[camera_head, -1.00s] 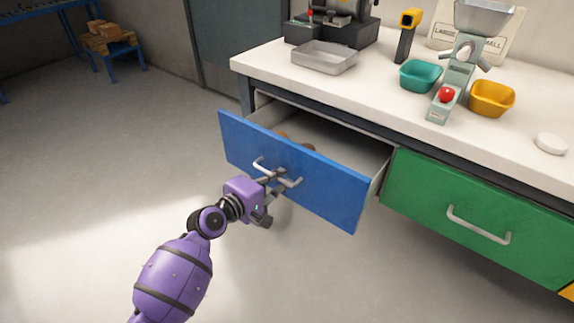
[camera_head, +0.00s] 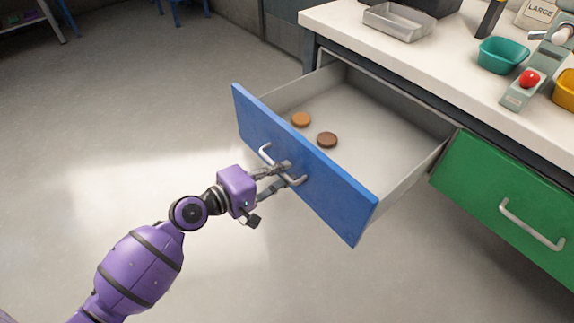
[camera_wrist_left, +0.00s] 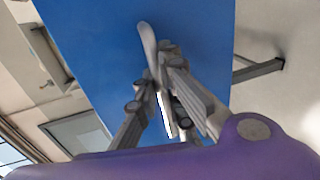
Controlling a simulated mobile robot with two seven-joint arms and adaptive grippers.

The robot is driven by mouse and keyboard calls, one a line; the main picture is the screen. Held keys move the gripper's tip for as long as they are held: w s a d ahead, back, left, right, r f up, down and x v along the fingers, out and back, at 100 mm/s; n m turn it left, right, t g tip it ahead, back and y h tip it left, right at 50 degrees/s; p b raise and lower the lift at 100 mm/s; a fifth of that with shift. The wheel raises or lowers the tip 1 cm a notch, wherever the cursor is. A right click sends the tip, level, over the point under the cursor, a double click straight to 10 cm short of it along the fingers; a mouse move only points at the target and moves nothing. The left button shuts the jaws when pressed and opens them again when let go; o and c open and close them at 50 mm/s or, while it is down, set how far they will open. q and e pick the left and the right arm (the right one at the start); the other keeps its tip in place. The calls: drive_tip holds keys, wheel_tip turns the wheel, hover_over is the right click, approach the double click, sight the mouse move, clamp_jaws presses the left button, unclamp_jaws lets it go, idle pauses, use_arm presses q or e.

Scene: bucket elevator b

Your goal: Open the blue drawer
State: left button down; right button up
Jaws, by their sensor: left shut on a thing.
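The blue drawer (camera_head: 330,190) is pulled well out from under the bench, its inside showing in the head view. A light orange-brown disc (camera_head: 301,119) and a dark brown disc (camera_head: 327,139) lie on its floor. My left gripper (camera_head: 287,174) is shut on the drawer's handle (camera_head: 265,153) at the middle of the blue front. In the left wrist view the blue front (camera_wrist_left: 100,60) fills the middle, with the fingers (camera_wrist_left: 165,100) around the pale handle (camera_wrist_left: 147,40). My right gripper is not in view.
The green drawer (camera_head: 490,190) to the right is shut. On the white benchtop (camera_head: 440,70) stand a metal tray (camera_head: 398,22), a teal bin (camera_head: 503,55) and a device with a red button (camera_head: 529,79). The floor left of the drawer is clear.

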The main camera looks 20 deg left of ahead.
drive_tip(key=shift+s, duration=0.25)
use_arm(q)
drive_tip(key=c, duration=1.8)
unclamp_jaws()
drive_tip(key=shift+c, duration=0.2)
drive_tip(key=v, duration=1.2)
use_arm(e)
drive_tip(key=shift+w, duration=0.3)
